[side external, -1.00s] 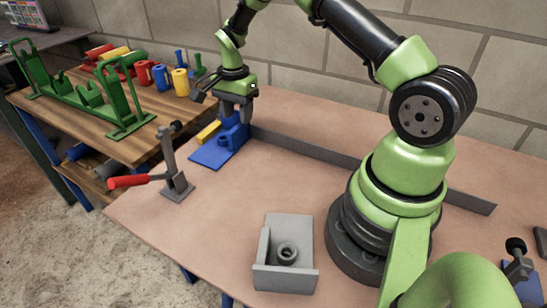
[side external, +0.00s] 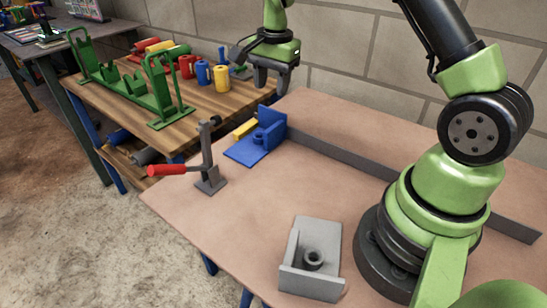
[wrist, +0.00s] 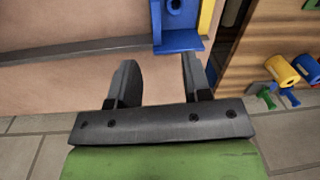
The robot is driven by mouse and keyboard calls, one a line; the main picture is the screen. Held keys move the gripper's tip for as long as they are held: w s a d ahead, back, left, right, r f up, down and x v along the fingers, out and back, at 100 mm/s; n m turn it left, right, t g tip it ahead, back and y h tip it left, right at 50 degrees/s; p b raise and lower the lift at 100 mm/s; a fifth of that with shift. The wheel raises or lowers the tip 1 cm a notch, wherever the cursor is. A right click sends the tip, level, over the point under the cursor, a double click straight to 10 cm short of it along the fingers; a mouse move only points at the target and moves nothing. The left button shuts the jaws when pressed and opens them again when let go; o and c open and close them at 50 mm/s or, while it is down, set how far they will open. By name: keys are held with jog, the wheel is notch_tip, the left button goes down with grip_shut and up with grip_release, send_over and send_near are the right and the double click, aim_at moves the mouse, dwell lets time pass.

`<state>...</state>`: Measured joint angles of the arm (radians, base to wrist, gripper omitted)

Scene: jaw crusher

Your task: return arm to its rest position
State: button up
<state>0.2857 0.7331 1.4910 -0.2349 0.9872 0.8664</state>
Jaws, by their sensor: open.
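My gripper (side external: 268,82) hangs above the back of the table, higher than the blue bracket (side external: 262,138) and clear of it. In the wrist view my gripper (wrist: 165,82) shows its two dark fingers spread apart with nothing between them. The blue bracket, with a round boss on its base, also shows in the wrist view (wrist: 178,40) just beyond the fingertips. A yellow bar (side external: 244,129) lies behind it. A grey bracket (side external: 312,262) of similar shape stands near the table's front, apart from my gripper.
A toggle clamp with a red handle (side external: 168,170) stands at the table's left. A long grey rail (side external: 345,155) runs along the back. The wooden bench (side external: 205,107) holds a green rack (side external: 125,85) and several coloured cylinders. The pink tabletop (side external: 235,220) is mostly bare.

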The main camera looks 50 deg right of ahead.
jog(key=s+a+r+n+t, duration=0.25)
jog(key=s+a+r, duration=0.2)
jog(key=r, duration=0.25)
jog(key=s+a+r+n+t, duration=0.1)
jog(key=s+a+r+n, duration=0.35)
jog(key=r, duration=0.25)
jog(key=s+a+n+t+y, duration=0.1)
jog(key=s+a+n, duration=0.1)
jog(key=s, duration=0.4)
jog(key=s+a+r+n+t+y, duration=0.1)
jog(key=s+a+n+t, duration=0.1)
jog(key=s, duration=0.5)
jog(key=shift+r+n, duration=0.25)
jog(key=shift+n, duration=0.45)
